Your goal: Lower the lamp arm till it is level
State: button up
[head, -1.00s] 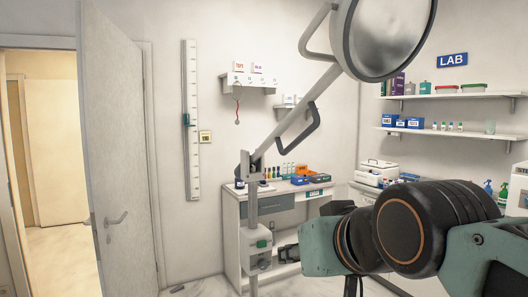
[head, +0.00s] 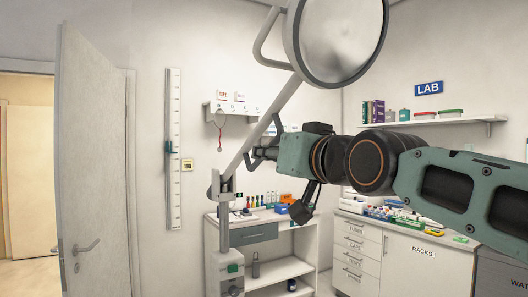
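The lamp arm (head: 258,132) is a pale grey bar in the head view. It slopes steeply up to the right from a hinge (head: 223,188) on top of an upright post (head: 222,228). A large round lamp head (head: 338,38) sits at its upper end with a grey loop handle (head: 258,42). A dark handle (head: 273,128) on the lower side of the bar is partly hidden. My gripper (head: 256,157) is at this handle, close to the bar. Its fingers are small and dark here; I cannot tell whether they touch or grip the handle.
A white desk (head: 212,262) with small bottles stands behind the post. A lab counter with white drawers (head: 357,257) is at the right, under a wall shelf (head: 440,123). An open door (head: 95,165) is at the left. Wall hooks (head: 212,108) hang behind the lamp arm.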

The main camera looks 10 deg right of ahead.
jog(key=shift+x, duration=1.8)
jog(key=shift+c, duration=0.5)
grip_shut()
